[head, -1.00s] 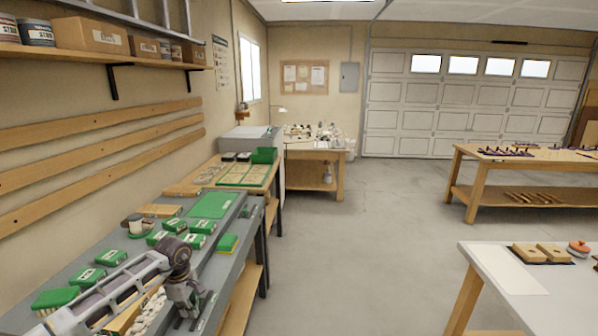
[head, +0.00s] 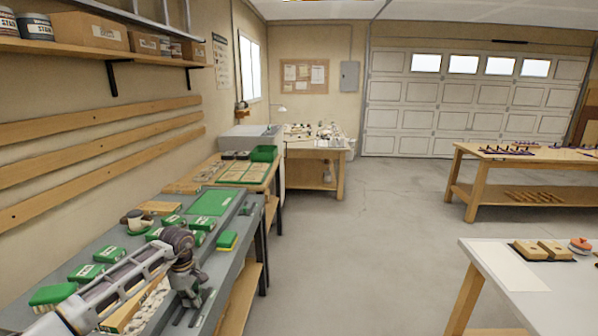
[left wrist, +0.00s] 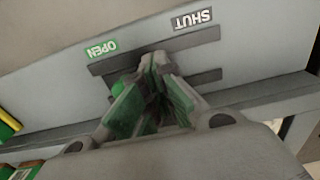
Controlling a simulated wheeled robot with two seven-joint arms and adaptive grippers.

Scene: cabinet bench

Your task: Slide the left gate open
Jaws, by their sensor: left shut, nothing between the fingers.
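In the left wrist view a grey panel (left wrist: 245,50) carries dark slots (left wrist: 205,77), a green OPEN label (left wrist: 89,50) at the left and a white SHUT label (left wrist: 192,20) at the right. My left gripper (left wrist: 155,62) is over the slots, between the labels, its fingers shut with nothing between them. The fingers hide the middle of the slots, and I cannot tell where the gate's handle is or whether they touch it. In the head view my left gripper (head: 188,300) is low over the front part of the grey bench (head: 228,262). My right gripper is not in view.
The floor (head: 360,250) to the right is clear.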

